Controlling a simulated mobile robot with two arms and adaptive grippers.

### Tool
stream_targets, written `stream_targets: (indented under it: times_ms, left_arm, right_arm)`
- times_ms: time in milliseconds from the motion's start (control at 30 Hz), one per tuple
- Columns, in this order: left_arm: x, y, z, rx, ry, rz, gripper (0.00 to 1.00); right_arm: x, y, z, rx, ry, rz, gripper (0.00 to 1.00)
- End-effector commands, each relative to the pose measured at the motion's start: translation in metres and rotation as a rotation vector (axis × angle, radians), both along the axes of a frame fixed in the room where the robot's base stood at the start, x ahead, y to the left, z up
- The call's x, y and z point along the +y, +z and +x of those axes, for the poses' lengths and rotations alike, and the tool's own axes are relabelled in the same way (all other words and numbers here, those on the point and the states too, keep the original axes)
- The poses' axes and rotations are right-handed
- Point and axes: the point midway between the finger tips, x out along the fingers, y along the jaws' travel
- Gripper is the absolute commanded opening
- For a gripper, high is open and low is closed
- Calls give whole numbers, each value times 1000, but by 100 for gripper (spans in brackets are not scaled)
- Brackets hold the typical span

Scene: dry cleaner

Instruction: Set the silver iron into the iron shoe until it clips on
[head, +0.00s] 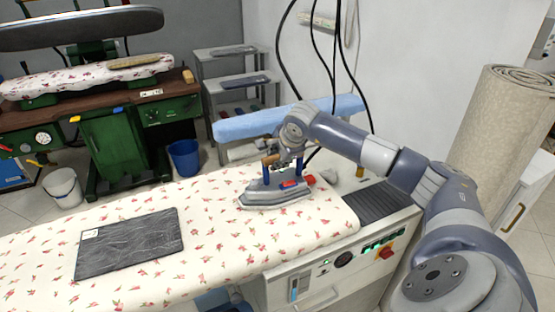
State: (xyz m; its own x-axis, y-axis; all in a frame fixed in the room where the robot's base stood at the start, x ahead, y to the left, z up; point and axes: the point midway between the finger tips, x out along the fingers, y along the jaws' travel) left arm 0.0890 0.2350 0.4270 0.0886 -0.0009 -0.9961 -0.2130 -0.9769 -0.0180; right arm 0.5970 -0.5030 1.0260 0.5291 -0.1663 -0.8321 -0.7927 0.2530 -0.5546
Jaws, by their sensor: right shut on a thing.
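The silver iron (266,194) is near the right end of the flowered ironing board, its tip pointing left. It has blue posts and red parts at its back. My right gripper (271,160) is above it, shut on its brown handle, with the arm coming in from the right. A grey, iron-shaped rim shows around the bottom of the iron, low on the board. I cannot tell whether this is the iron shoe or the iron's own sole, nor whether anything is clipped. My left gripper is not in view.
A dark, flat piece with a white label (130,245) lies on the flowered board (215,245) at left. A dark ribbed rest (378,203) is at the board's right end. Black cables hang behind my arm. A blue padded board (250,122) stands behind.

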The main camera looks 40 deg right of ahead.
Motion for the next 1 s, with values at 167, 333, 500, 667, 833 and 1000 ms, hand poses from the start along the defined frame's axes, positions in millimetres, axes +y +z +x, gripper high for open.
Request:
stream_targets:
  times_ms: [167,333,500,667,833,1000]
  left_arm:
    - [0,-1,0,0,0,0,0]
    - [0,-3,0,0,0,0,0]
    - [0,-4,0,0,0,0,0]
    - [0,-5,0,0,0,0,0]
    - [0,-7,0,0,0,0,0]
    - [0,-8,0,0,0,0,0]
  right_arm:
    - [-2,8,3,-20,-1,-2,0]
    - [-2,6,4,-20,-1,-2,0]
    - [-2,5,3,-20,-1,-2,0]
    - [-2,3,3,-20,-1,-2,0]
    - [-1,1,3,-20,-1,-2,0]
    - [-1,-1,3,-18,-1,-1,0]
